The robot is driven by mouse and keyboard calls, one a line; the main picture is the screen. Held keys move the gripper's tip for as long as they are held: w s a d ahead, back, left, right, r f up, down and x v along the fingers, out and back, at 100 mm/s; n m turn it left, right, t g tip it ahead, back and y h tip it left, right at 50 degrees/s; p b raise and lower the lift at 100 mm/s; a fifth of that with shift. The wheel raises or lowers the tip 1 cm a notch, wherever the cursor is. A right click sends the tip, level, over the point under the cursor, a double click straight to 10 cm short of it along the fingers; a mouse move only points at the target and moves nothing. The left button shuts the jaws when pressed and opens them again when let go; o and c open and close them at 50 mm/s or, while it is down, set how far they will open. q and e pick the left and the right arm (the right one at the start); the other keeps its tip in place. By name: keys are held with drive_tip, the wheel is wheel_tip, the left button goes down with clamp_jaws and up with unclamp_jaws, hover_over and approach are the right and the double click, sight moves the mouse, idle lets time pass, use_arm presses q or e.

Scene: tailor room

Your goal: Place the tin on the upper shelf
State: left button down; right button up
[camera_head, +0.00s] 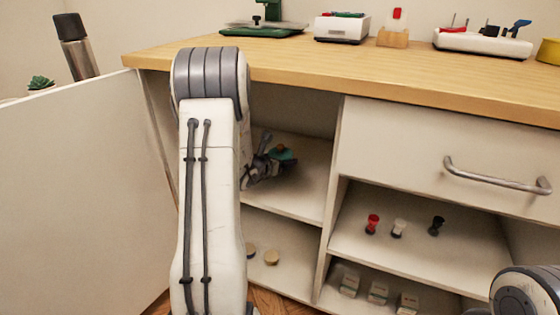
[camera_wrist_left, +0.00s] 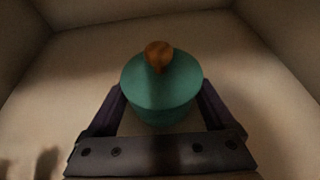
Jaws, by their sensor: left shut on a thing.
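The tin is teal with a round orange-brown knob on top. It shows in the left wrist view (camera_wrist_left: 160,88) between the two dark fingers of my left gripper (camera_wrist_left: 160,112), which is shut on it. In the head view my left gripper (camera_head: 268,163) reaches into the upper left compartment of the cabinet, with the tin (camera_head: 284,153) at its tip. The tin is over the upper shelf (camera_head: 305,187); I cannot tell whether its base touches the board. My left arm hides much of this compartment. My right gripper is out of view.
A divider (camera_head: 330,200) separates small spools (camera_head: 398,229) on the right. The wooden worktop (camera_head: 330,68) overhangs, and an open white door (camera_head: 70,190) stands at left.

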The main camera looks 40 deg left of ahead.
use_arm(q)
drive_tip(key=shift+f, duration=0.15)
unclamp_jaws()
drive_tip(key=shift+s+r, duration=0.15)
drive_tip(key=shift+r, duration=0.2)
drive_tip(key=p+v, duration=0.5)
drive_tip(key=v, duration=0.5)
drive_tip(key=shift+s+r, duration=0.2)
drive_tip(key=shift+s, duration=0.15)
drive_tip(key=shift+s+d+r, duration=0.1)
drive_tip(key=shift+s+d, duration=0.1)
drive_tip(key=shift+s, duration=0.25)
